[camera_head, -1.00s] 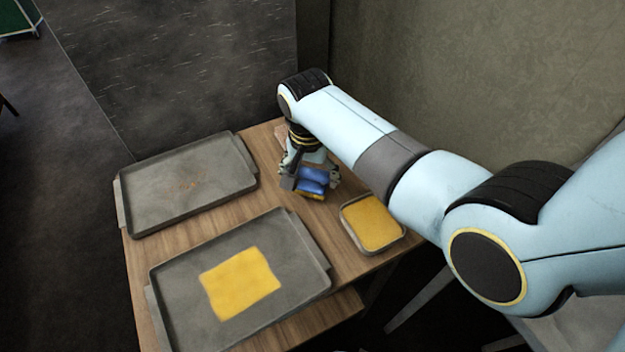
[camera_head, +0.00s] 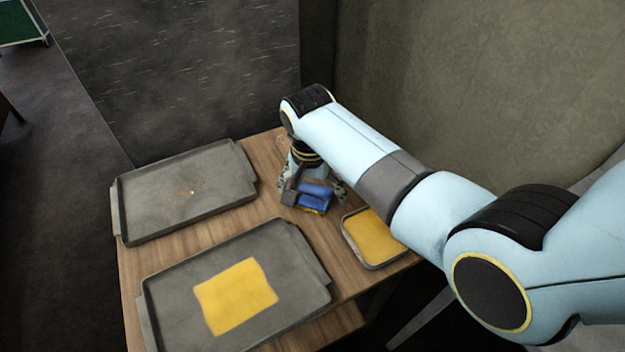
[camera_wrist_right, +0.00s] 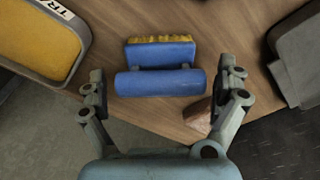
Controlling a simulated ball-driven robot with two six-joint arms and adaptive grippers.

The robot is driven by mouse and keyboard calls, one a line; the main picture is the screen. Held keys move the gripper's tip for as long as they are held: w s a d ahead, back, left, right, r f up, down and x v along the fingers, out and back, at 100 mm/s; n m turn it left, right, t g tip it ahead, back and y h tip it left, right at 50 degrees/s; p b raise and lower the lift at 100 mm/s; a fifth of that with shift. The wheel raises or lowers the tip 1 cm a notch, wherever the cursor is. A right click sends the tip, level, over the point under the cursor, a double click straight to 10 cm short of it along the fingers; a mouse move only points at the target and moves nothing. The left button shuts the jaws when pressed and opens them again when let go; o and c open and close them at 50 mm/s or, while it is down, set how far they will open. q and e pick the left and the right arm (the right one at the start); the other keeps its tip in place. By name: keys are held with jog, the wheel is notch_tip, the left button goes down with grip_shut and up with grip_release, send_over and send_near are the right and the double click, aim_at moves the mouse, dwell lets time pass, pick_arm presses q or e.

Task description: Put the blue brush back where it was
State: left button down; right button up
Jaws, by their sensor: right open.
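The blue brush (camera_head: 314,193) with yellow bristles lies on the wooden table (camera_head: 330,245), between the grey trays and the small yellow-filled tray. In the right wrist view the brush (camera_wrist_right: 160,82) lies across the space in front of my right gripper (camera_wrist_right: 163,90). That gripper is open, one finger to each side of the handle, and does not visibly grip it. In the head view my right gripper (camera_head: 312,188) is over the brush and partly hides it. My left gripper is not in view.
A small tray of yellow stuff (camera_head: 346,239) stands right of the brush. A grey tray (camera_head: 150,225) is at the back left; another grey tray (camera_head: 180,323) with a yellow sheet (camera_head: 236,296) is in front. A brownish block (camera_wrist_right: 198,115) lies near a right finger.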

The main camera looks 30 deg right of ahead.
aim_at(311, 193)
notch_tip(311, 193, up, 12)
jog(key=p, duration=0.1)
jog(key=shift+s+a, duration=0.45)
